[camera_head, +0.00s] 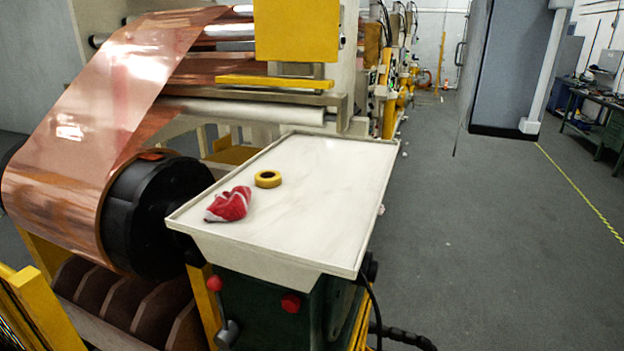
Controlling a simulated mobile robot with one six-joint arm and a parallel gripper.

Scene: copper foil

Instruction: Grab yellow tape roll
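The yellow tape roll (268,179) lies flat on the white tray-like table top (310,190), left of its middle. Its dark centre hole faces up. A red and white crumpled cloth (229,204) lies just in front and to the left of the roll, apart from it by a small gap. My gripper does not show in the head view.
A raised rim edges the table top, whose right side is bare. At left stands a large copper foil roll (90,150) on a black core (160,215), with yellow machine parts above. Red knobs (290,302) sit below the table's front. Open grey floor (480,240) lies to the right.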

